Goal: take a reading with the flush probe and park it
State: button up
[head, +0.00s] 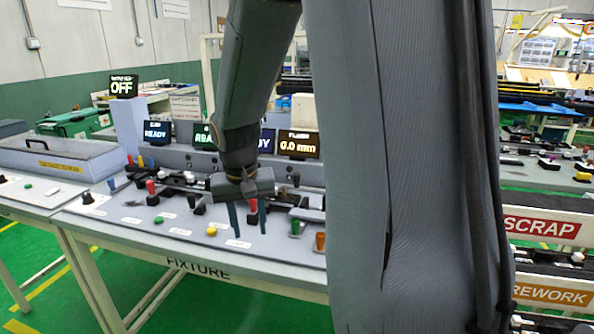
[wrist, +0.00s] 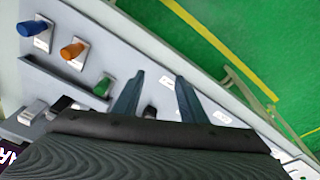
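My gripper (head: 249,232) hangs over the front of the fixture bench (head: 180,249). Its two fingers are apart with nothing between them, and it also shows open in the wrist view (wrist: 160,75). To its right stand a green handle (head: 296,228) and an orange handle (head: 320,241). The wrist view shows the green handle (wrist: 103,86) just left of the fingers, then the orange handle (wrist: 73,49) and a blue handle (wrist: 30,28) in small holders. I cannot tell which is the flush probe. A display (head: 298,145) reads 0.0 mm.
Red-handled tools (head: 152,190), knobs and coloured buttons (head: 212,231) stand on the bench left of my gripper. More displays (head: 157,132) read READY, and one (head: 123,87) reads OFF. A grey tray (head: 60,160) is at left. SCRAP (head: 541,227) and REWORK (head: 552,294) racks are at right.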

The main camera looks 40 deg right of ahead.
jog(key=w+d+r+m+h, duration=0.1)
jog(key=w+d+r+m, duration=0.1)
jog(key=w+d, duration=0.3)
jog(key=w+d+r+m+h, duration=0.1)
jog(key=w+d+r+m, duration=0.15)
jog(key=d, duration=0.35)
notch_tip(320, 180, up, 4)
jog(key=m+h, duration=0.1)
jog(key=m, duration=0.3)
send_over(297, 174)
jog(key=s+a, duration=0.1)
jog(key=a, duration=0.1)
jog(key=p+x, duration=0.1)
jog(key=x, duration=0.6)
jog(key=shift+w+a+p, duration=0.1)
jog(key=shift+a+p, duration=0.05)
jog(key=shift+p, duration=0.25)
grip_shut()
